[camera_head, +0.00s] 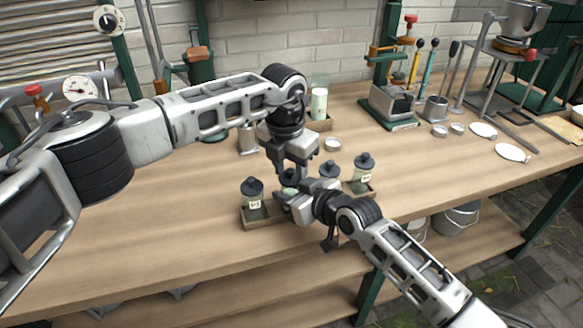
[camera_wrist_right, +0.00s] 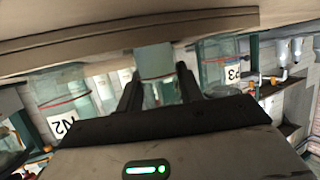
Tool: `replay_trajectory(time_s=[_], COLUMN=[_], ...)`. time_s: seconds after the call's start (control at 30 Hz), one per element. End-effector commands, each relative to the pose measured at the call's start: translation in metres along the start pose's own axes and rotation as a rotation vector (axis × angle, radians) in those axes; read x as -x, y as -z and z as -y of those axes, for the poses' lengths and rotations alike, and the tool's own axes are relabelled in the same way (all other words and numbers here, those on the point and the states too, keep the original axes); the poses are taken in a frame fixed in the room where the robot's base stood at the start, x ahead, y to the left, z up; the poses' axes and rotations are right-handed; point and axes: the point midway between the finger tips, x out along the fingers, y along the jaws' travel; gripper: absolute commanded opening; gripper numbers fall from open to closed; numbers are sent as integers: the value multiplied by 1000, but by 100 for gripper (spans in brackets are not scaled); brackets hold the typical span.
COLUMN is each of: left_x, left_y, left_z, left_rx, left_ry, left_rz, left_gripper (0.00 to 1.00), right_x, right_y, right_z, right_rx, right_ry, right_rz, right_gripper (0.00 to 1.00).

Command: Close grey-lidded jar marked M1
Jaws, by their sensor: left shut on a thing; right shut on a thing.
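A glass jar (camera_head: 289,190) stands in the wooden tray, between my two grippers. Its marking is hidden, so I cannot confirm it is M1. My left gripper (camera_head: 291,176) reaches down from above and is shut at the jar's top, on what seems to be its lid; the lid is mostly hidden. My right gripper (camera_head: 282,199) comes from the front and is shut on the jar's body. The right wrist view shows the glass body (camera_wrist_right: 157,62) between the dark fingers (camera_wrist_right: 157,85). Whether the lid is seated cannot be seen.
Dark-lidded jars stand beside it in the tray (camera_head: 257,222): one left (camera_head: 252,190), others right (camera_head: 330,170) (camera_head: 363,165). Labelled jars flank the fingers in the wrist view (camera_wrist_right: 60,105) (camera_wrist_right: 220,68). A small round dish (camera_head: 332,144) lies behind. The bench's left front is clear.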

Motion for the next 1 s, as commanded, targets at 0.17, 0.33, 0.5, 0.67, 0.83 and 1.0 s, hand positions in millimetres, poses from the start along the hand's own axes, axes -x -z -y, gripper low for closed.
replay_trajectory(time_s=[0.17,0.33,0.5,0.67,0.83,1.0], left_x=[-1,0,2,6,9,9], left_y=[2,1,0,-1,-2,-2], left_z=[5,7,8,10,11,10], left_rx=[-8,-10,-13,-15,-14,-13], left_ry=[10,14,20,30,36,37], left_rz=[-9,-8,-4,4,10,12], left_gripper=[13,13,13,13,13,13], right_x=[0,0,0,0,0,0], right_y=[3,3,3,2,1,1], right_z=[-2,-2,-3,-3,-3,-2], right_rx=[-4,-5,-6,-6,-5,-4], right_ry=[-3,-5,-5,-6,-5,-4], right_rz=[-6,-6,-5,-2,0,0], right_gripper=[0,0,0,0,0,0])
